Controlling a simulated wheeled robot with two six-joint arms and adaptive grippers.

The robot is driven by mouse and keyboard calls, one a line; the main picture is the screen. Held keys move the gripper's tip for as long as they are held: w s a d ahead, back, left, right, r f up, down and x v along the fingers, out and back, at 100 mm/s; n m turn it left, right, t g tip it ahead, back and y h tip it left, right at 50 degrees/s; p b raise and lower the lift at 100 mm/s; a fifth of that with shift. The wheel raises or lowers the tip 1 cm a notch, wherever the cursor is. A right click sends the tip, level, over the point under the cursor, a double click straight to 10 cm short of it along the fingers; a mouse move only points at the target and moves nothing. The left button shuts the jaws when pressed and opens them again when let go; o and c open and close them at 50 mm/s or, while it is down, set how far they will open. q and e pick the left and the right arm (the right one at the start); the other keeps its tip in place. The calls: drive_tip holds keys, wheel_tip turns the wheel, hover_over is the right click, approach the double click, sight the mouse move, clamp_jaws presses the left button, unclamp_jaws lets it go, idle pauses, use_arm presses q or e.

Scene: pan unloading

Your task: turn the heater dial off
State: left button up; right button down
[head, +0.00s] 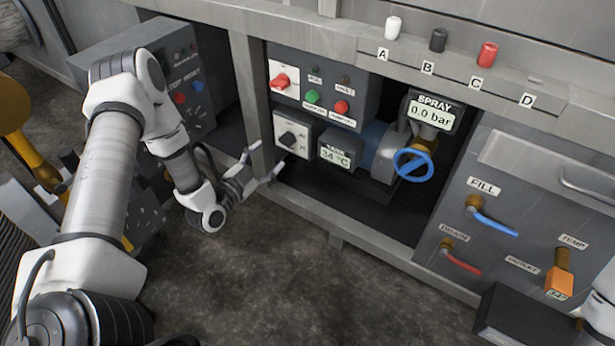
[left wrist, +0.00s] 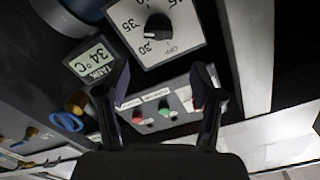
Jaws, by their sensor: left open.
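My right gripper is not in view.
A metal post (head: 251,95) stands just left of the dial. A red rotary switch (head: 284,81) and green and red buttons sit above it. A blue valve wheel (head: 413,164) is to the right. The floor (head: 280,270) in front is clear.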

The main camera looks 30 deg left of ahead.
sight(283, 144)
use_arm(q)
drive_tip(key=w+b, duration=0.1)
drive_tip(key=w, duration=0.1)
drive_tip(key=w+f+b, duration=0.1)
drive_tip(key=w, duration=0.1)
drive_tip(key=w+f+b, duration=0.1)
drive_tip(key=w+b, duration=0.1)
drive_tip(key=w, duration=0.1)
drive_tip(key=shift+d, duration=0.1)
drive_tip(key=shift+w+r, duration=0.2)
drive_tip(key=shift+w, duration=0.15)
drive_tip(key=c, duration=1.1)
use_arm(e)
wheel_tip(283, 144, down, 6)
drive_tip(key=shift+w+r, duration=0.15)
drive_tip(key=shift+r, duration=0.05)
